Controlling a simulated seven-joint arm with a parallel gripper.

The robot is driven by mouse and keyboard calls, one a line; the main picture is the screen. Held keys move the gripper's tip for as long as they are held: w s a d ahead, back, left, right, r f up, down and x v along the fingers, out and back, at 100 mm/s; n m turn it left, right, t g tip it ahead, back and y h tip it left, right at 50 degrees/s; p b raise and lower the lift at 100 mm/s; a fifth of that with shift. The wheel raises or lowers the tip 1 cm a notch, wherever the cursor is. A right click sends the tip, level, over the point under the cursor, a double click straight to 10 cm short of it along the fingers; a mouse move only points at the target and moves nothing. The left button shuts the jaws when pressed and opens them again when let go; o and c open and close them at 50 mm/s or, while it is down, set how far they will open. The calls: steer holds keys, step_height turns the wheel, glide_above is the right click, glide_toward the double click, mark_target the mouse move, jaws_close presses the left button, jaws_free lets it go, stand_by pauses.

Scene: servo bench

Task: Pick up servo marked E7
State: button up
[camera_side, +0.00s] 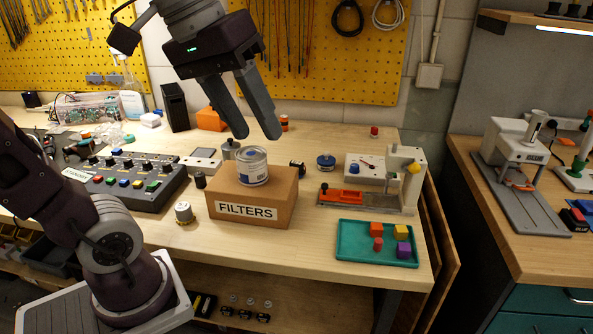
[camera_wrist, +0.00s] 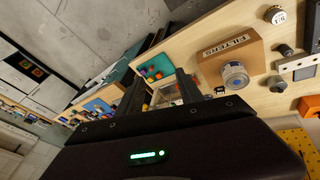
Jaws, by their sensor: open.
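My gripper (camera_side: 257,134) is open and empty, with its fingers pointing down above the FILTERS box and the can; its two fingers also show in the wrist view (camera_wrist: 161,86). No mark E7 can be read for certain in either view. A small round part with a pale top (camera_side: 184,211) stands on the bench left of the FILTERS box, well below and left of my gripper. In the wrist view the round part (camera_wrist: 277,16) has dark marks on its pale top, too small to read.
A cardboard FILTERS box (camera_side: 276,190) carries a metal can (camera_side: 253,168) under my gripper. A button panel (camera_side: 136,175) lies left, a teal tray (camera_side: 352,251) with coloured blocks front right, and a clamp fixture (camera_side: 399,178) behind it. Bare bench lies along the front edge.

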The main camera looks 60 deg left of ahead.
steer(key=w+a+r+n+h, duration=0.25)
steer(key=w+n, duration=0.25)
steer(key=w, duration=0.5)
steer(key=n+t+h, duration=0.3)
steer(key=n+h, duration=0.5)
steer(key=n, duration=0.7)
glide_above(303, 165)
steer(key=s+a, duration=0.4)
step_height(303, 165, down, 8)
steer(key=shift+y, duration=0.25)
steer(key=f, duration=2.3)
steer(key=shift+w+f, duration=0.1)
steer(key=shift+w, duration=0.2)
steer(key=x, duration=0.7)
steer(key=shift+w+a+f, duration=0.1)
steer(key=shift+w+f, duration=0.05)
steer(key=shift+w, duration=0.25)
jaws_close()
